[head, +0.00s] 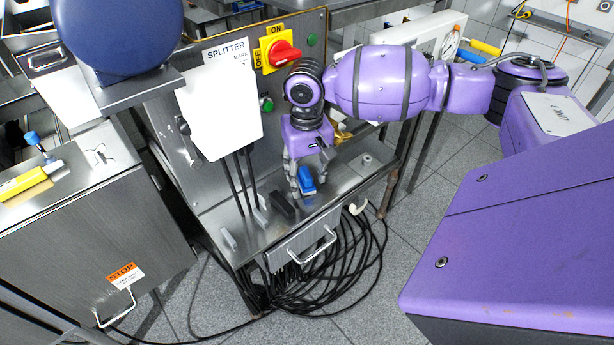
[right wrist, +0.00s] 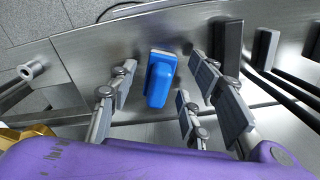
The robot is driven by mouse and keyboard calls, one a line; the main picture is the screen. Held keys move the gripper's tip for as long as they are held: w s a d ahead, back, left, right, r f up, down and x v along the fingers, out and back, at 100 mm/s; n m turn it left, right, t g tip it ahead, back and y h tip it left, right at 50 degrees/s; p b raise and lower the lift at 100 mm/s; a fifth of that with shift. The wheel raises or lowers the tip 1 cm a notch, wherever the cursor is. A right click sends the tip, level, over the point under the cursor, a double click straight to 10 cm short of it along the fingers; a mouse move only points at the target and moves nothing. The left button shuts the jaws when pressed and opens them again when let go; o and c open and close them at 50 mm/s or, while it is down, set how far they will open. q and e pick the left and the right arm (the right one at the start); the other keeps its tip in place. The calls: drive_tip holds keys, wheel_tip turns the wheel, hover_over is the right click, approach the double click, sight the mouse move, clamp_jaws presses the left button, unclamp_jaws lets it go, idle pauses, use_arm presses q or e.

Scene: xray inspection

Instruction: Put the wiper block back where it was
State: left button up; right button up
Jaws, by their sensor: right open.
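The blue wiper block (head: 307,181) lies on the metal shelf (head: 262,234) below the splitter panel. In the right wrist view the block (right wrist: 160,80) shows whole, with a pale strip along one end. My right gripper (head: 300,184) points down at the shelf with its fingers around the block. In the right wrist view the fingers of the right gripper (right wrist: 163,84) stand apart on both sides of the block, with gaps between. My left gripper is not in view.
Dark and grey blocks (head: 283,205) stand on the shelf left of my gripper, near black rods (head: 240,180). A short metal tube (head: 366,160) stands at the shelf's right end. A drawer handle (head: 312,250) and black cables (head: 330,280) are below.

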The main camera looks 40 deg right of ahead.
sight(307, 174)
wheel_tip(307, 174, up, 6)
drive_tip(key=shift+f, duration=0.1)
drive_tip(key=shift+r, duration=0.6)
